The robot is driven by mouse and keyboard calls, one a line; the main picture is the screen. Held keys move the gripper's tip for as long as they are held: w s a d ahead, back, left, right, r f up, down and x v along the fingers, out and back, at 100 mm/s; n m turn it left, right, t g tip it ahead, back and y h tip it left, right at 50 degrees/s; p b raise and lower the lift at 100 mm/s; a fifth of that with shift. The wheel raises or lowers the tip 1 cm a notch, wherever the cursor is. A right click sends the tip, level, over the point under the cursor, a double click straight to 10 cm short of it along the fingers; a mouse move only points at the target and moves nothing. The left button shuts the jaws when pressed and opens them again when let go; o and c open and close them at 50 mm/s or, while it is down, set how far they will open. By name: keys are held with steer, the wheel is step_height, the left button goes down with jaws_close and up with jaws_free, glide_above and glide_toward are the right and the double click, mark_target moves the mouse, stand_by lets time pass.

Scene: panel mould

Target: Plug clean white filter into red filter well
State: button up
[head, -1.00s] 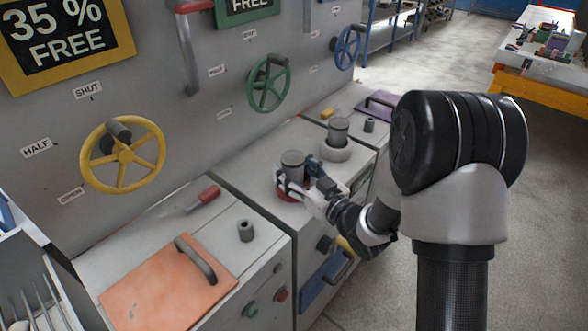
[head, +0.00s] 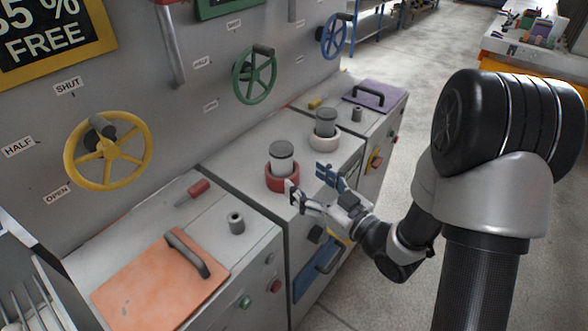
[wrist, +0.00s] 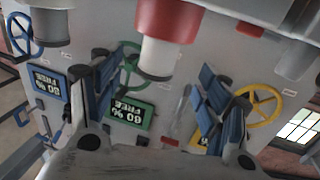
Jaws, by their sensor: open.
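A cylindrical filter (head: 282,158) with a dark grey cap and a whitish body stands upright in the red filter well (head: 283,184) on the middle cabinet. In the wrist view, which is upside down, the filter's white body (wrist: 158,56) sticks out of the red well (wrist: 168,18), its cap end (wrist: 150,75) pointing down the picture. My gripper (head: 307,180) is open and empty, beside the well on its right front side, apart from the filter. Its spread blue-padded fingers also show in the wrist view (wrist: 160,80).
A second dark-capped filter (head: 326,121) stands in a white ring (head: 324,138) behind. An orange lid (head: 160,285), a small grey knob (head: 236,222) and a red-handled tool (head: 198,187) lie on the near cabinet. Handwheels line the wall panel. Open floor lies to the right.

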steer(key=v, duration=0.2)
steer(key=shift+s+d, duration=0.15)
steer(key=shift+s, duration=0.1)
stand_by(0.3)
steer(key=d+r+m+g+h, duration=0.3)
steer(key=d+r+m+h, duration=0.15)
steer(key=d+h, duration=0.65)
steer(key=s+a+r+m+g, duration=0.1)
steer(key=s+g, duration=0.2)
steer(key=s, duration=0.9)
steer(key=s+a+r+m+g, duration=0.1)
steer(key=s+r+m+g, duration=0.1)
steer(key=s, duration=1)
steer(key=shift+g+h, duration=0.3)
steer(key=shift+g, duration=0.3)
